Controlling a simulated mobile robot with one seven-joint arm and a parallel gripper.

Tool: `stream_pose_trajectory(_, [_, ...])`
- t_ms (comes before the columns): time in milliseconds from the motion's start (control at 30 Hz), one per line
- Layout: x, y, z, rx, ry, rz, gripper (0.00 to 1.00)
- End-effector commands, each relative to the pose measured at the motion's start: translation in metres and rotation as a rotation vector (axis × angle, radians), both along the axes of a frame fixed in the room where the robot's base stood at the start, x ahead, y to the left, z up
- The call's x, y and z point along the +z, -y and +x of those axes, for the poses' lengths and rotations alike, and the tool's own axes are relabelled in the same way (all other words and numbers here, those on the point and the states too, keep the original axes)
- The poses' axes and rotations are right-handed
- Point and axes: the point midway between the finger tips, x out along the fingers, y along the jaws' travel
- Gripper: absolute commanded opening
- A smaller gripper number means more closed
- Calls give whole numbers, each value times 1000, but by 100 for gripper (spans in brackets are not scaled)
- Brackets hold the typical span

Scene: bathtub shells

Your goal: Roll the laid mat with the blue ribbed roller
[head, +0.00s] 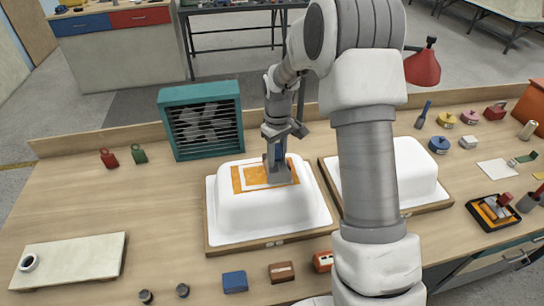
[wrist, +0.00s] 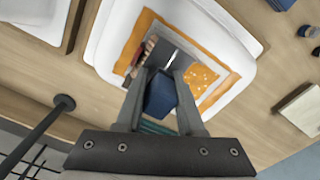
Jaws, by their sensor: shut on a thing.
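The white shell (head: 262,212) stands on a wooden base near the table's middle. On its top lies the mat (head: 248,177), seen as orange and pale patches; it also shows in the wrist view (wrist: 212,78), with an orange border and an orange-flecked area. My gripper (head: 276,160) is above the mat and shut on the roller's blue handle (wrist: 160,94), which sits between both fingers in the wrist view. The roller's grey front end is over the mat; whether it touches is hard to tell. Its ribs are not clear.
A teal fan box (head: 201,122) stands behind the shell. A second white shell (head: 412,172) is to the right, partly behind my arm. A pale board (head: 72,262) lies at left. A tray (head: 492,212) with orange contents is far right. Several small blocks line the front edge.

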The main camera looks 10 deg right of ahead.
Motion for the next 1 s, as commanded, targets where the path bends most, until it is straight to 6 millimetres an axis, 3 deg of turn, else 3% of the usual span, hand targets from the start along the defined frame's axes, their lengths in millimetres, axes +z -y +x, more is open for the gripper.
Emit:
stream_pose_trajectory(133, [-5,-1,-3,-3,-10,-6,0])
stream_pose_trajectory(400, [-2,-29,-3,1,-9,-2,0])
stream_pose_trajectory(667, [0,-39,-2,0,-7,0,0])
stream_pose_trajectory(1000, [3,-68,-1,2,-4,-1,0])
